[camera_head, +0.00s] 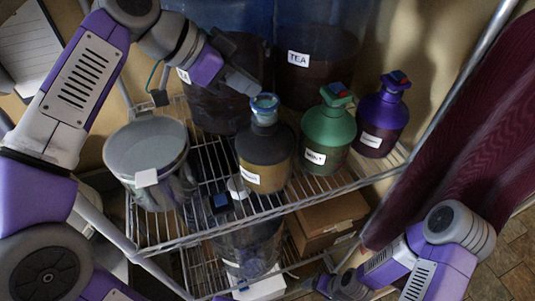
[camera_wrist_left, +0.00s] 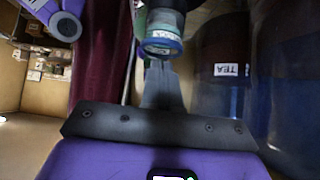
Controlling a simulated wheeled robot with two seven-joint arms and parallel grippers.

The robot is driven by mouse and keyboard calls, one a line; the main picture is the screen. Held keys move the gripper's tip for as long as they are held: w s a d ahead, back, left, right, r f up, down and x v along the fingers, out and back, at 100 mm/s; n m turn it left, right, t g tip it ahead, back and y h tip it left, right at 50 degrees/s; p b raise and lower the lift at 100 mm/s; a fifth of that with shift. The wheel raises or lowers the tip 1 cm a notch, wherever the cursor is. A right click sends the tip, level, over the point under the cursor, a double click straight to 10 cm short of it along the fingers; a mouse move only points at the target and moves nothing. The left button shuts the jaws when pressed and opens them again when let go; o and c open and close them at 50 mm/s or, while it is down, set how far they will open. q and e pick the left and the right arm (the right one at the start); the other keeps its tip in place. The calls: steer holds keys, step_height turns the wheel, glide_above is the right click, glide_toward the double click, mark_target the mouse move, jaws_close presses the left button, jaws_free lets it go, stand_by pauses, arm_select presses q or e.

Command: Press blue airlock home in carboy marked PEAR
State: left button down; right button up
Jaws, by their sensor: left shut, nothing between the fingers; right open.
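A dark carboy with an amber lower part (camera_head: 265,160) stands at the shelf's front; its white label is too small to read surely. A round blue-rimmed cap piece, seemingly the blue airlock (camera_head: 264,102), sits upright on its neck; it also shows in the left wrist view (camera_wrist_left: 162,44). My left gripper (camera_head: 250,88) is shut and empty, its tips close beside the blue piece at its upper left; I cannot tell whether they touch. My right gripper (camera_head: 328,286) is low at the front, beyond the shelf edge and partly cut off.
A green MINT carboy (camera_head: 326,138) and a purple carboy (camera_head: 381,122), both with red-and-blue tops, stand close on the right. A lidded bucket (camera_head: 147,150) is left. Large dark containers, one marked TEA (camera_head: 300,62), stand behind. A dark blue block (camera_head: 221,202) is near the wire shelf's front.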

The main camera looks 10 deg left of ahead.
arm_select(q)
steer(key=shift+d+r+p+v, duration=0.1)
steer(key=shift+p+v, duration=0.5)
steer(key=shift+v, duration=0.65)
steer(key=shift+d+r+p+v, duration=0.15)
steer(key=shift+p+v, duration=0.45)
steer(key=shift+v, duration=0.7)
steer(key=shift+w, duration=0.15)
